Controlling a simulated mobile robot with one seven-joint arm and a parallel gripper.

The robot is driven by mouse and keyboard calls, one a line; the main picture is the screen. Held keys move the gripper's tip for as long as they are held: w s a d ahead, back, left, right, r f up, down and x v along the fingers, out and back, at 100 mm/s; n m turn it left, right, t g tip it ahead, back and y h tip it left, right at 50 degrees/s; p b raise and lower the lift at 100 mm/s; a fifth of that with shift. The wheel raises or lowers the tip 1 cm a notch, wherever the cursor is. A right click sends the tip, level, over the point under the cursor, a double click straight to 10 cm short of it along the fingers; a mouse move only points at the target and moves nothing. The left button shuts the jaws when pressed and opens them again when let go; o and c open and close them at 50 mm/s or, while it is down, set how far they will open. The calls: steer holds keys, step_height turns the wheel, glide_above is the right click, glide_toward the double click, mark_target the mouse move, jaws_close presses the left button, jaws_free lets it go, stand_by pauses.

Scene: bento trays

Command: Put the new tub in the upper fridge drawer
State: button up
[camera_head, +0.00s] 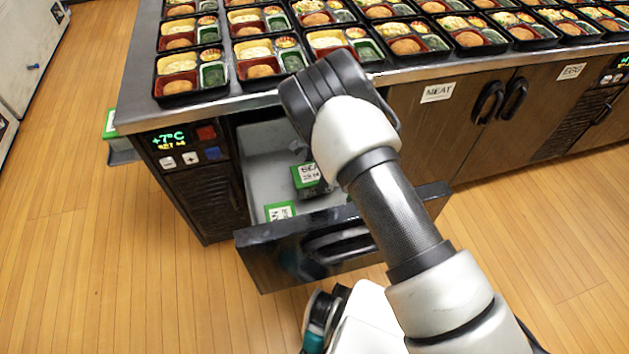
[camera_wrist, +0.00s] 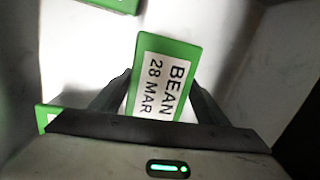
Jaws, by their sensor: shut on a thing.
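A green tub (camera_wrist: 165,78) with a white label reading "BEAN 28 MAR" is between the two fingers of my gripper (camera_wrist: 160,95) in the wrist view. The fingers are shut on its sides. In the head view my arm reaches over the open fridge drawer (camera_head: 262,165), and the fingers are hidden behind my wrist. A green labelled tub (camera_head: 310,178) shows just below it within the drawer; it appears to be the held one. I cannot tell whether it touches the drawer floor. Another green tub (camera_head: 280,211) sits near the drawer's front.
Bento trays (camera_head: 180,85) fill the metal counter above the drawer. The drawer front (camera_head: 290,250) stands out into the aisle. A green tub (camera_head: 109,124) is on a side shelf at left. Green edges of other tubs show in the wrist view at top (camera_wrist: 115,4) and lower left (camera_wrist: 45,118).

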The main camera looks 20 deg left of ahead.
steer(key=shift+f, duration=1.55)
steer(key=shift+f+b, duration=0.1)
steer(key=shift+b, duration=0.25)
steer(key=o, duration=1.3)
steer(key=r+p, duration=0.1)
steer(key=r, duration=0.3)
steer(key=d+r+p, duration=0.1)
steer(key=r, duration=0.3)
steer(key=d+r+p, duration=0.1)
steer(key=r, duration=0.3)
